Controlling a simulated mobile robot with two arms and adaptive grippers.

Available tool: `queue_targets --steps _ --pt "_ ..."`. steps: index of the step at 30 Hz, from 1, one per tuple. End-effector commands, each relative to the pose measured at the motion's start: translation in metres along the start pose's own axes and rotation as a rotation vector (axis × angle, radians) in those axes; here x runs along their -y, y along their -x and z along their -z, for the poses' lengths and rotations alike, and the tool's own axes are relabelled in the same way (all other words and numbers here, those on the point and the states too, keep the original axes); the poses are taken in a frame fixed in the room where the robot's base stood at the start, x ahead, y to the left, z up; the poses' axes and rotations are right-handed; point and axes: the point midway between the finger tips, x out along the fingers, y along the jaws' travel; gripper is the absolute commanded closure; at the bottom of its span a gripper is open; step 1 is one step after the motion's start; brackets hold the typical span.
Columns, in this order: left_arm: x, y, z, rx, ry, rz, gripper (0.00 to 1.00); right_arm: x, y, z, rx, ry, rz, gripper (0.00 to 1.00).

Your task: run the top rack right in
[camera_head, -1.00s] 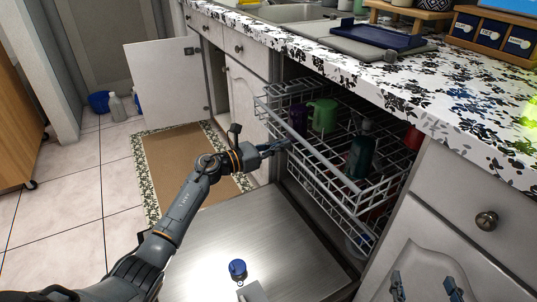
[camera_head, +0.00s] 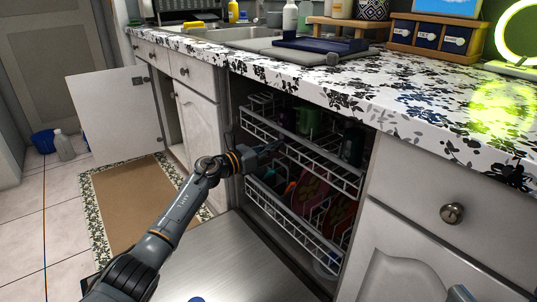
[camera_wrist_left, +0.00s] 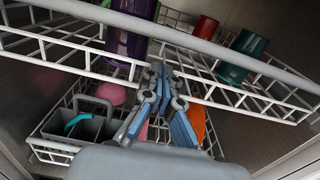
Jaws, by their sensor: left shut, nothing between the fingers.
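The top rack (camera_head: 318,164) is a white wire rack in the dishwasher under the counter. Its front rail sits close to the cabinet front in the head view. It holds a green mug (camera_head: 306,121), a dark green cup (camera_head: 351,146), a purple cup (camera_wrist_left: 128,32) and a red cup (camera_wrist_left: 205,27). My left gripper (camera_head: 276,147) is shut and empty at the rack's front. In the left wrist view its fingers (camera_wrist_left: 163,80) overlap the front wires; I cannot tell whether they touch. Only a grey tip of my right gripper (camera_head: 460,293) shows at the bottom right.
The lower rack (camera_head: 292,222) holds a grey cutlery basket (camera_wrist_left: 78,128) and coloured dishes. The dishwasher door (camera_head: 235,262) lies open below. A cabinet door (camera_head: 115,110) stands open at left. The patterned counter (camera_head: 330,88) overhangs the rack.

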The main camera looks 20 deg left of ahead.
Motion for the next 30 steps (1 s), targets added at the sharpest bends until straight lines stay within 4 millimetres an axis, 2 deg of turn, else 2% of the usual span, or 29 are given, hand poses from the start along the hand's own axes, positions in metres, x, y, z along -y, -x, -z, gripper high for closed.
queue_targets --steps 13,25,30 --pt "0.0001 -0.0112 -0.0006 0.001 0.000 -0.001 1.00 -0.0002 0.0091 -0.0022 0.003 0.001 0.000 0.16" --pt "0.0000 -0.0118 -0.0040 0.007 -0.001 -0.003 1.00 -0.0001 0.0088 -0.0023 0.004 0.000 0.000 0.16" --pt "-0.0034 -0.0046 -0.0038 0.006 -0.002 -0.002 1.00 -0.0002 0.0094 -0.0025 0.004 0.000 0.000 0.16"
